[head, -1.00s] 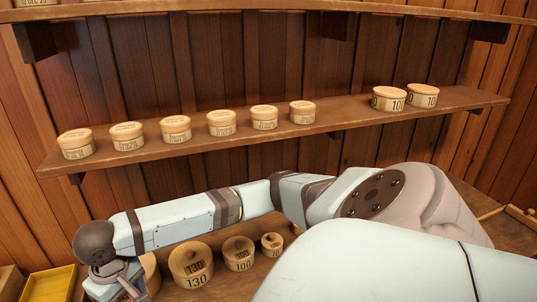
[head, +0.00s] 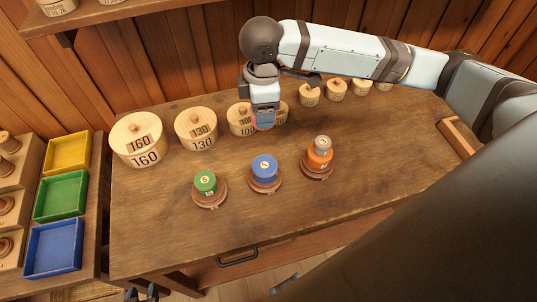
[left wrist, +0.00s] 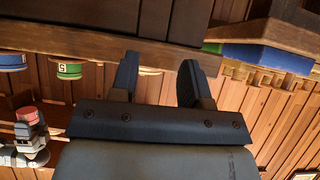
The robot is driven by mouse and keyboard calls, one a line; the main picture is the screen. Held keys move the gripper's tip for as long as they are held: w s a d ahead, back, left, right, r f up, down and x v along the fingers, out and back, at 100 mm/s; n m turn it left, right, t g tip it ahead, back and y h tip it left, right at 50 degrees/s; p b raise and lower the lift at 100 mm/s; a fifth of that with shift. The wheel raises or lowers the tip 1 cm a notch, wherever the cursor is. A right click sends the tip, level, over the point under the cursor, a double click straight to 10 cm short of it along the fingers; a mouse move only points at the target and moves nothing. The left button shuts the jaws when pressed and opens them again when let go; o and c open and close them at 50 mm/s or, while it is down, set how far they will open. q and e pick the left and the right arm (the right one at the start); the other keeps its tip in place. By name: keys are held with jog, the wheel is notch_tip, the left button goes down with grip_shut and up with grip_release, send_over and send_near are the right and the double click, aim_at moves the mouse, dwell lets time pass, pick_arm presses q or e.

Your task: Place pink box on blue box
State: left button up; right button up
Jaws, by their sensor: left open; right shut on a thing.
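A blue box (head: 264,167) stands on a round brown base near the middle of the table in the head view. A small part of the pink box (head: 259,124) shows under my right gripper (head: 262,118), which is shut on it, behind the blue box and apart from it. The left wrist view also shows the pink box (left wrist: 25,116), held, and the blue box (left wrist: 12,58) at the left edge. The dark tips of my left gripper (head: 141,294) show at the bottom left of the head view. In the left wrist view it is open and empty (left wrist: 156,75).
A green box (head: 206,184) stands left of the blue box; an orange box (head: 319,160) with a greyish box (head: 322,143) on top stands right. Several wooden tubs (head: 196,130) line the back. Yellow, green and blue trays (head: 54,249) lie left. The table front is clear.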

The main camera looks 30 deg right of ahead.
jog(key=r+n, duration=0.1)
jog(key=n, duration=0.2)
jog(key=r+n, duration=0.1)
jog(key=n, duration=0.5)
jog(key=shift+s+a+r, duration=0.35)
jog(key=shift+s+r, duration=0.05)
jog(key=n, duration=0.2)
jog(key=r+n, duration=0.1)
jog(key=n, duration=0.2)
jog(key=s+r+n, duration=0.1)
jog(key=n, duration=0.2)
jog(key=shift+s+a+r, duration=0.1)
jog(key=shift+a, duration=0.1)
jog(key=r+n, duration=0.1)
jog(key=n, duration=0.3)
send_near(265, 165)
jog(key=shift+n, duration=0.4)
notch_tip(265, 165, down, 5)
jog(key=shift+a+f, duration=0.1)
jog(key=shift+f, duration=0.1)
jog(key=shift+s+f, duration=0.1)
jog(key=shift+f, duration=0.05)
jog(key=o, duration=0.9)
